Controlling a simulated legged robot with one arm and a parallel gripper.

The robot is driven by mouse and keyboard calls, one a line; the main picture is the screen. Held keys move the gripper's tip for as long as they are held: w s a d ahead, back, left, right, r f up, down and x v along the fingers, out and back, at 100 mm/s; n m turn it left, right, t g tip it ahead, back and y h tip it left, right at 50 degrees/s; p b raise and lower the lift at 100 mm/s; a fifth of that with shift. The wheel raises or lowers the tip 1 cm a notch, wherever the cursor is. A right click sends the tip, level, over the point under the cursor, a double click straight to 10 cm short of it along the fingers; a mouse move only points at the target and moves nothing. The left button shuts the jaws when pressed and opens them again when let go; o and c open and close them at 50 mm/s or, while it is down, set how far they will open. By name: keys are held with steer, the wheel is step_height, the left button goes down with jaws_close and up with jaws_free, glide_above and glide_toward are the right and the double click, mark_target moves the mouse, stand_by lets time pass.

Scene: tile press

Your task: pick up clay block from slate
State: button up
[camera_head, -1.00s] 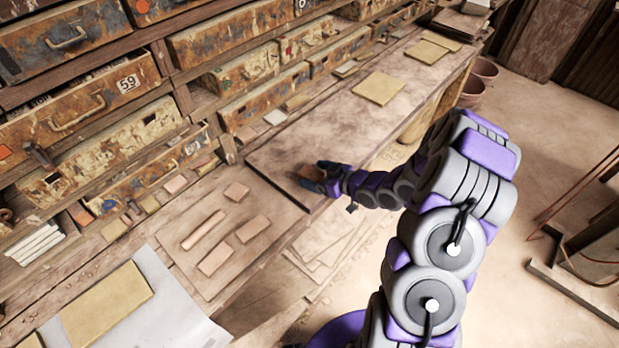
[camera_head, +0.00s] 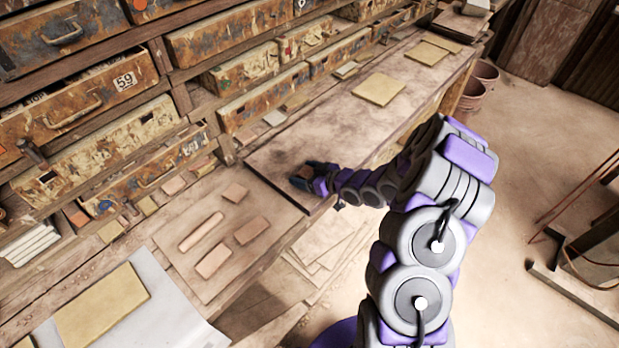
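A small reddish-brown clay block (camera_head: 306,172) is at the near edge of the large grey-brown board (camera_head: 345,120), which looks like the slate. My gripper (camera_head: 303,177) is low over that edge, with its dark fingers around or beside the block. The block is partly hidden by the fingers. I cannot tell whether the fingers touch it or whether it rests on the board.
Several clay pieces (camera_head: 213,261) lie on a board to the left. A yellowish tile (camera_head: 379,89) lies further back on the bench. Shelves with worn drawers (camera_head: 155,180) line the bench's far side. Flat sheets (camera_head: 322,243) lie below the near edge.

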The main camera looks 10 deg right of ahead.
mark_target(307, 171)
steer(key=shift+d, duration=0.3)
steer(key=c, duration=0.5)
steer(key=shift+a, duration=0.2)
steer(key=c, duration=0.5)
steer(key=shift+d+r, duration=0.1)
steer(key=shift+r, duration=0.5)
step_height(307, 171, up, 2)
steer(key=shift+r+p, duration=0.25)
steer(key=shift+p, duration=0.45)
steer(key=s, duration=0.3)
steer(key=s+a+p, duration=0.1)
steer(key=s, duration=0.2)
steer(key=s+a+r, duration=0.1)
steer(key=s, duration=0.3)
steer(key=shift+s+r+p, duration=0.1)
steer(key=shift+s+p, duration=0.3)
steer(key=shift+p, duration=0.2)
steer(key=shift+s+p, duration=0.1)
steer(key=shift+p, duration=0.9)
steer(key=shift+s+p, duration=0.1)
steer(key=shift+p, duration=0.45)
